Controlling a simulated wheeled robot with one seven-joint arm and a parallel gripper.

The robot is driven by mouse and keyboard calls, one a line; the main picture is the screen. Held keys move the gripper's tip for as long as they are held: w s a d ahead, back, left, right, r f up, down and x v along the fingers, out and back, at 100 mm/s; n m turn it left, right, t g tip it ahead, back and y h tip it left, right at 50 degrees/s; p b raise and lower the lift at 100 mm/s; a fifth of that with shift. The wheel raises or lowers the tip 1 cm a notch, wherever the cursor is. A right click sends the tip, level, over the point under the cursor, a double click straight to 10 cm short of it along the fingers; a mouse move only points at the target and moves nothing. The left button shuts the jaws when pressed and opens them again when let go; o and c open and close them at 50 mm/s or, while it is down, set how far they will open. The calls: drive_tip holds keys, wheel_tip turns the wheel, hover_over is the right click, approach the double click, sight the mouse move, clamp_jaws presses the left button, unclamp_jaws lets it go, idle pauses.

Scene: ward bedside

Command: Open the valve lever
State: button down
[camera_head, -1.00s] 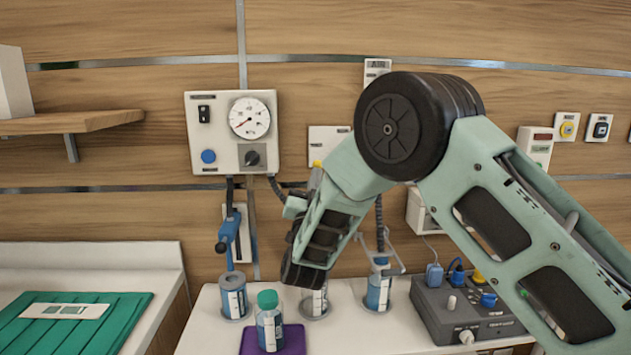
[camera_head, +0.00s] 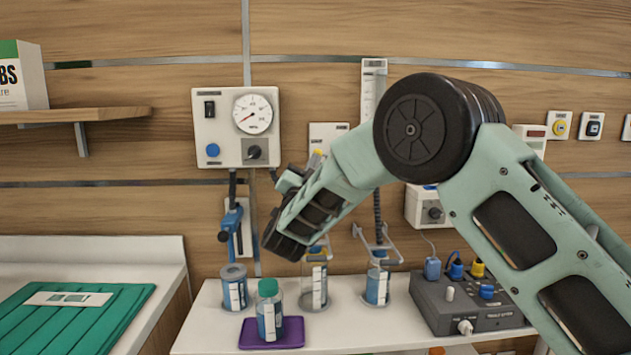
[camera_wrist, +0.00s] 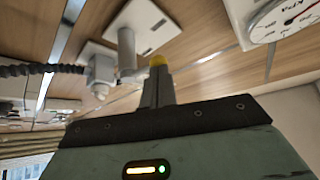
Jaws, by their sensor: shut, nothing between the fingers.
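A white wall plate (camera_head: 328,132) with a small yellow piece (camera_head: 318,153) shows behind my arm in the head view; most of the valve there is hidden. In the wrist view a white fitting (camera_wrist: 127,55) sticks out from a white plate (camera_wrist: 105,35). The lever's angle is not clear.
A gauge panel (camera_head: 237,128) is on the wall to the left. Below, the counter (camera_head: 345,330) holds canisters, a bottle (camera_head: 269,310) on a purple tray (camera_head: 290,338), and a grey control box (camera_head: 470,305). A dark hose (camera_wrist: 35,69) runs left in the wrist view.

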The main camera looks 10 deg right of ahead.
wheel_tip(320, 180, up, 6)
drive_tip(key=d+m+g+b, duration=0.3)
drive_tip(key=m+g+b, duration=0.4)
drive_tip(key=m, duration=0.7)
drive_tip(key=shift+s+g+h, duration=0.15)
drive_tip(key=shift+g+h, duration=0.25)
drive_tip(key=shift+g, duration=0.2)
drive_tip(key=shift+s+a+r, duration=0.1)
